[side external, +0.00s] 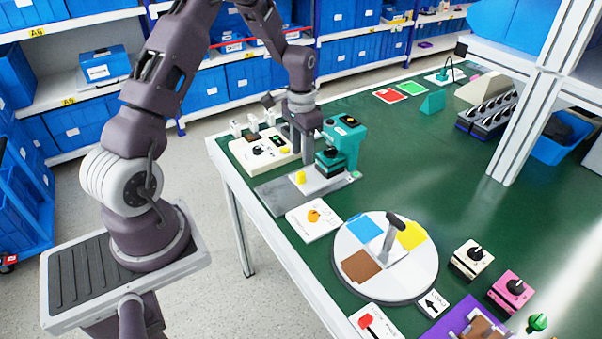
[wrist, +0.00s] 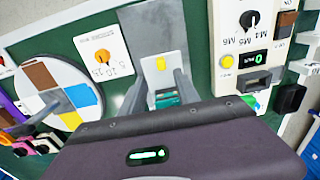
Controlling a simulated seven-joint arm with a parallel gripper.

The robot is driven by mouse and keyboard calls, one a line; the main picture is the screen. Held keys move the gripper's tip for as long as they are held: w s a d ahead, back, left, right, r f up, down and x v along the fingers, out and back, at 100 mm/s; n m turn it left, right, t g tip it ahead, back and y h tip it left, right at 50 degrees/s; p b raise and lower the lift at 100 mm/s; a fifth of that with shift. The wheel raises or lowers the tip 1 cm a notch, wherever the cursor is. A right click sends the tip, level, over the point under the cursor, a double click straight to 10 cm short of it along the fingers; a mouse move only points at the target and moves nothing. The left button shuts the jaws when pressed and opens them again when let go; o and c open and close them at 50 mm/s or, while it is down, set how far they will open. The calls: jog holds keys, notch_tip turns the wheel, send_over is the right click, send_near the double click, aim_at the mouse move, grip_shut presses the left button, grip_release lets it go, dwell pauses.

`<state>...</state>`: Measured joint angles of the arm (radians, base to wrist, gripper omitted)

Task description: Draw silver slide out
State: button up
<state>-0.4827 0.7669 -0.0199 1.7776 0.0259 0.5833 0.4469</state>
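A pale silver slide plate (side external: 318,184) with a yellow knob (side external: 300,177) lies on a flat grey base (side external: 272,194) at the foot of a teal machine (side external: 349,141). In the wrist view, the slide (wrist: 151,74) and its yellow knob (wrist: 160,63) lie just beyond my fingers, over the grey base (wrist: 152,28). My gripper (side external: 304,155) points down beside the machine, above and behind the knob. In the wrist view, my gripper (wrist: 160,92) has its two fingers apart, with nothing held between them. The slide's far end is hidden by my gripper and the machine.
A white dial box (side external: 262,150) stands close on the left. An orange-knob card (side external: 313,218) and a round colored turntable (side external: 352,285) lie towards the front. Several small switch boxes stand at the right front. The green table's middle is clear.

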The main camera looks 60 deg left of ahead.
aim_at(301, 172)
jog(key=f, duration=0.8)
jog(key=shift+a+f, duration=0.2)
jog(key=shift+a, duration=0.05)
grip_shut()
jog(key=shift+r, duration=0.1)
dwell(0.9)
